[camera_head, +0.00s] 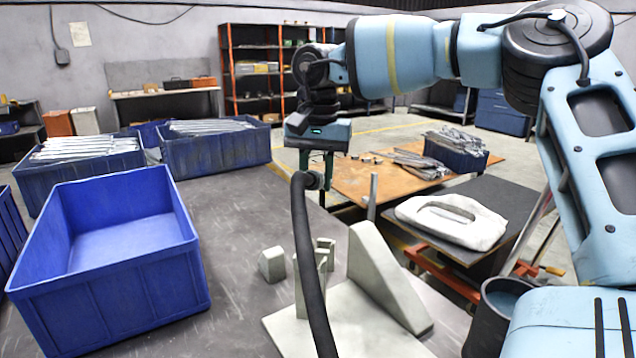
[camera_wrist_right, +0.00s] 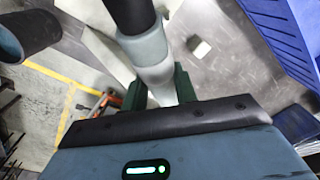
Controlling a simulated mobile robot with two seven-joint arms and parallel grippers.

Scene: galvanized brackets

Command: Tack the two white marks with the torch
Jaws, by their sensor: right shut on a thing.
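My right gripper (camera_head: 320,168) hangs over the dark table in the head view, its green fingers pointing down. It is shut on the torch, whose grey body (camera_wrist_right: 150,48) sits between the fingers in the right wrist view. The torch's thick black hose (camera_head: 309,260) runs down across the head view. Below is a pale grey plate (camera_head: 285,328) with a tall triangular bracket piece (camera_head: 385,280) and smaller upright pieces (camera_head: 326,248), partly behind the hose. I cannot make out the white marks or the torch tip. My left gripper is not in view.
A large empty blue bin (camera_head: 125,290) stands on the left of the table (camera_head: 235,215). Bins of metal strips (camera_head: 215,150) stand behind it. A small grey block (camera_head: 272,264) lies left of the plate.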

